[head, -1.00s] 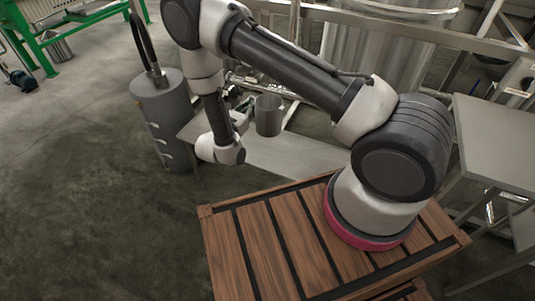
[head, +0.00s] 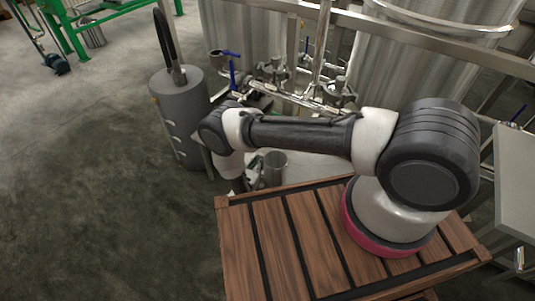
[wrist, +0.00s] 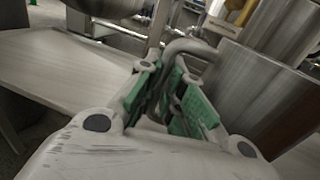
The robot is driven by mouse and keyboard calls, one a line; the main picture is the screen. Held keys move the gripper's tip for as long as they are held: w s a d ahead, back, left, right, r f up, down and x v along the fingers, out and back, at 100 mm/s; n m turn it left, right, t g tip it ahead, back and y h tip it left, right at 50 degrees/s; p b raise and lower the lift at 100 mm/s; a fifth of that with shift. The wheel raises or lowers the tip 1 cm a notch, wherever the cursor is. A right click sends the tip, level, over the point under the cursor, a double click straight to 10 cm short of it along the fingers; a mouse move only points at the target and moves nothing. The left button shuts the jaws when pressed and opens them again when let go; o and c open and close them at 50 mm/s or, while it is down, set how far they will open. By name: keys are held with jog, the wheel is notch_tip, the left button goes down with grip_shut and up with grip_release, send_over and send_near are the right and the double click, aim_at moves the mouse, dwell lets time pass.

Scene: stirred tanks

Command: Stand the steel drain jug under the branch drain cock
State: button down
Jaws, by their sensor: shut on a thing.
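The steel drain jug (head: 273,167) is beyond the far edge of my wooden deck, partly hidden by my arm. In the wrist view the jug (wrist: 262,88) fills the right side, and its curved handle runs between my green-padded fingers. My gripper (wrist: 170,88) is shut on that handle. In the head view my gripper (head: 255,172) is small and partly hidden beside the jug. Valves with blue levers (head: 232,72) sit on the pipework behind. I cannot tell which one is the branch drain cock, nor whether the jug touches the surface below.
A pale bench top (head: 312,166) lies beyond my deck; it also shows at left in the wrist view (wrist: 65,65). A grey cylinder (head: 180,115) stands left of my arm. Large steel tanks (head: 425,65) and pipes (head: 300,100) stand behind. Open floor (head: 90,200) lies at left.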

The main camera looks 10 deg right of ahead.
jog(key=shift+w+d+f, duration=0.6)
jog(key=shift+w+d, duration=0.15)
jog(key=shift+w, duration=0.35)
jog(key=shift+w+d+f, duration=0.55)
jog(key=shift+w+d, duration=0.2)
jog(key=shift+w, duration=0.4)
jog(key=shift+w+d+f, duration=0.6)
jog(key=shift+w+d, duration=0.15)
jog(key=shift+w, duration=0.35)
jog(key=shift+f, duration=0.15)
jog(key=c, duration=1.5)
grip_release()
jog(key=shift+c, duration=0.2)
jog(key=shift+a+r, duration=0.1)
jog(key=shift+r, duration=0.1)
jog(key=v, duration=1.2)
